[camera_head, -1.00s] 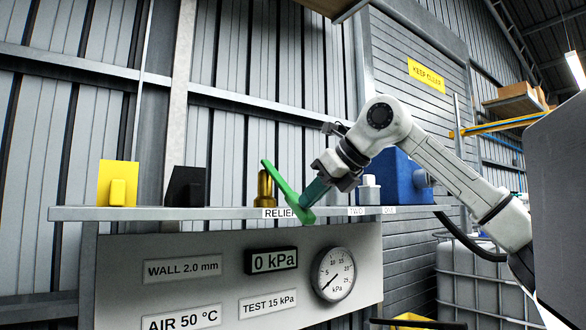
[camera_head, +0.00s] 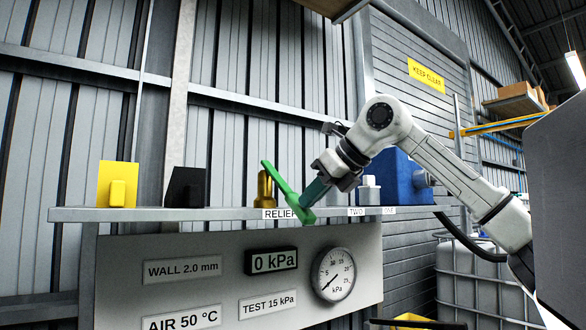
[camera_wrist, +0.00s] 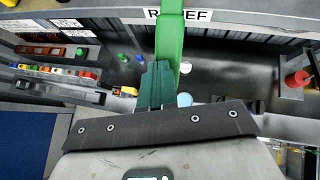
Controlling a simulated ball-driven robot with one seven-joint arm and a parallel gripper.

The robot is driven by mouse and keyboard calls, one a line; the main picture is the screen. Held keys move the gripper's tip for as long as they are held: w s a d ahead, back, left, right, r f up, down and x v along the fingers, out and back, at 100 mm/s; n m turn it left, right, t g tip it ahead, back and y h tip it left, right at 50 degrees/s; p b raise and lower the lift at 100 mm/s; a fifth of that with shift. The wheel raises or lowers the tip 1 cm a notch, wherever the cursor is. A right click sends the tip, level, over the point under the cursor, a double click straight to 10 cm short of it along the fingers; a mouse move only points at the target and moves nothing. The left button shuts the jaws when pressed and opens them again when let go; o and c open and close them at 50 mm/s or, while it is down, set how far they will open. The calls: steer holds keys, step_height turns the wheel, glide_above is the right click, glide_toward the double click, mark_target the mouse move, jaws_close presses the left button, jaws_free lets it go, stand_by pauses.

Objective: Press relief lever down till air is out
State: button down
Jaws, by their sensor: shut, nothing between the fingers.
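The green relief lever (camera_head: 283,188) slants down to the right across the shelf edge, in front of a brass valve body (camera_head: 264,186), with a RELIEF label behind it. My gripper (camera_head: 305,200) is shut and empty, its teal fingers at the lever's lower end. In the wrist view the fingers (camera_wrist: 157,85) overlap the green lever (camera_wrist: 169,40); they look to be touching it, but the exact contact is hidden. The digital display (camera_head: 272,261) reads 0 kPa. The round dial gauge (camera_head: 334,274) has its needle at the low end of the scale.
The shelf (camera_head: 140,214) carries a yellow block (camera_head: 118,184), a black block (camera_head: 185,187) and a blue pump-like unit (camera_head: 405,178). The grey panel (camera_head: 230,298) hangs below it. A caged white tank (camera_head: 480,285) stands at the right.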

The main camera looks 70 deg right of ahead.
step_height(320, 180, up, 8)
steer(key=p, duration=0.6)
steer(key=shift+f, duration=0.2)
stand_by(0.4)
